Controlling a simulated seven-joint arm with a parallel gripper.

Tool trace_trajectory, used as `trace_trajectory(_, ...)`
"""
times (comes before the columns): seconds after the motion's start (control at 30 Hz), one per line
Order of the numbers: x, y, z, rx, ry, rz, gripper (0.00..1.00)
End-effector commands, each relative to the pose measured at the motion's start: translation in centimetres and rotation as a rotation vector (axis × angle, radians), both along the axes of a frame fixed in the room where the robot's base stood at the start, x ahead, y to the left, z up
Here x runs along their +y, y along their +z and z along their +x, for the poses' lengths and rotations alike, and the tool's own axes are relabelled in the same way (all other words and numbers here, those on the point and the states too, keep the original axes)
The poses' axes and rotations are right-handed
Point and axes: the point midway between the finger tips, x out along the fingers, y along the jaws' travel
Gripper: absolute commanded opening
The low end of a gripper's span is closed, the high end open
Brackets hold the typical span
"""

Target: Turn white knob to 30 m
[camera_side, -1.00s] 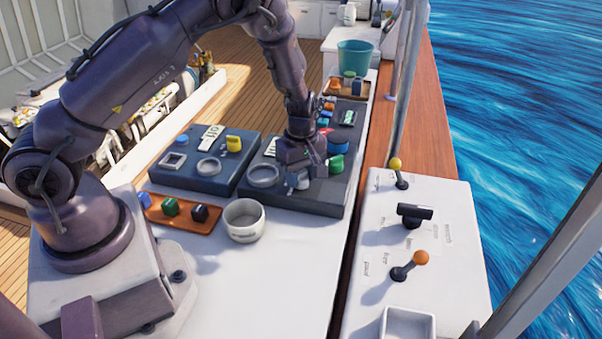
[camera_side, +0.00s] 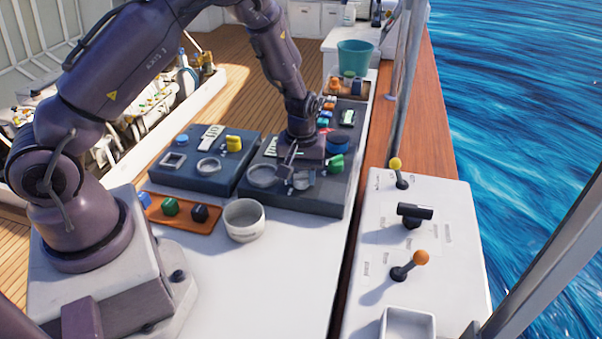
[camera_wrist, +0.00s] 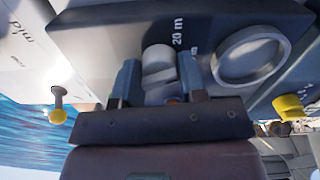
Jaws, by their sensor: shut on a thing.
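The white knob (camera_wrist: 158,62) sits on the dark panel (camera_wrist: 110,38) between the two fingers of my gripper (camera_wrist: 159,82) in the wrist view. A "20 m" label (camera_wrist: 178,31) is printed close beside the knob. No "30 m" mark can be read. In the side view my gripper (camera_side: 297,177) reaches down to the knob (camera_side: 301,182) near the front of the larger dark panel (camera_side: 318,204). My gripper is shut on the knob, which is partly hidden by the fingers. The direction of the knob's pointer is unclear.
A round ring (camera_wrist: 250,56) lies beside the knob on the panel. A green knob (camera_side: 335,162) and a blue knob (camera_side: 337,144) stand close to the right of my gripper. A white bowl (camera_side: 244,219) and an orange tray (camera_side: 183,222) stand nearer the front.

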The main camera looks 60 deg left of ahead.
Motion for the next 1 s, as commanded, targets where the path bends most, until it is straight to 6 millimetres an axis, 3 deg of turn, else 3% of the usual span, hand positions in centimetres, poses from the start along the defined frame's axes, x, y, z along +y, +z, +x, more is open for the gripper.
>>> trace_trajectory(0.5,0.03,0.12,0.03,-0.001,-0.331,-0.001,0.15)
trace_trajectory(1.0,0.03,0.13,0.03,-0.001,-0.389,-0.001,0.15)
